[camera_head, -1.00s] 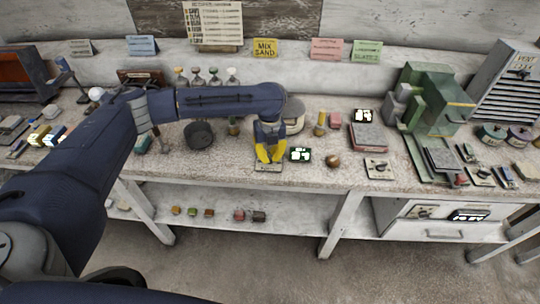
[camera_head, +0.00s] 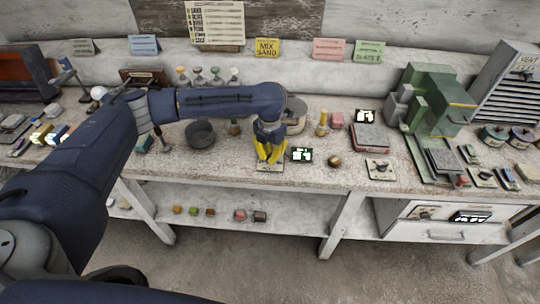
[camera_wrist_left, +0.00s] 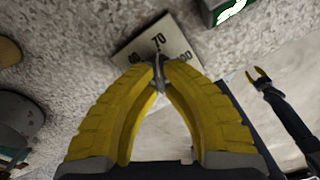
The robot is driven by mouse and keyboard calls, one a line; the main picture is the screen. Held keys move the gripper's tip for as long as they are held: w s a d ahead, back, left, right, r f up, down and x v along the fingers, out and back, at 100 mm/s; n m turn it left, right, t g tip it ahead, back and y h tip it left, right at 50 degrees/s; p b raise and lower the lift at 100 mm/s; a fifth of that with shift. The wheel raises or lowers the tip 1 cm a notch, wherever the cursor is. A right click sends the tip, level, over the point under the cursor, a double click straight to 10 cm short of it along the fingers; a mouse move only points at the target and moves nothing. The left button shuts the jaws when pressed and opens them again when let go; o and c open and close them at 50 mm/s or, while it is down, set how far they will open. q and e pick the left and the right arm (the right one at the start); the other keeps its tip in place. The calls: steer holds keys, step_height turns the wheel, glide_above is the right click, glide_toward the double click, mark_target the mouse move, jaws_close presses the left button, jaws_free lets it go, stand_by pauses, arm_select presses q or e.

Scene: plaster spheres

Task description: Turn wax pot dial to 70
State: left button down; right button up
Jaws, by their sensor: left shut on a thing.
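In the head view my left gripper (camera_head: 270,156) reaches down to a small dial plate (camera_head: 270,168) near the bench's front edge. In the left wrist view the left fingertips (camera_wrist_left: 158,68) are closed on a small metal dial knob (camera_wrist_left: 160,80). A pale round pot (camera_head: 296,113) is partly hidden behind my left wrist. My right gripper (camera_wrist_left: 259,78) shows only in the left wrist view, away from the dial, fingers apart and empty.
A green-framed display (camera_head: 302,155) sits just right of the dial. A brown ball (camera_head: 335,161) and another dial plate (camera_head: 380,169) are further right. A dark round pan (camera_head: 200,133) stands left of my gripper. A green machine (camera_head: 436,103) is at the right.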

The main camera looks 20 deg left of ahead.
mark_target(270, 156)
arm_select(q)
steer(key=shift+m, duration=0.6)
steer(key=c, duration=1.5)
jaws_free()
step_height(270, 156, up, 12)
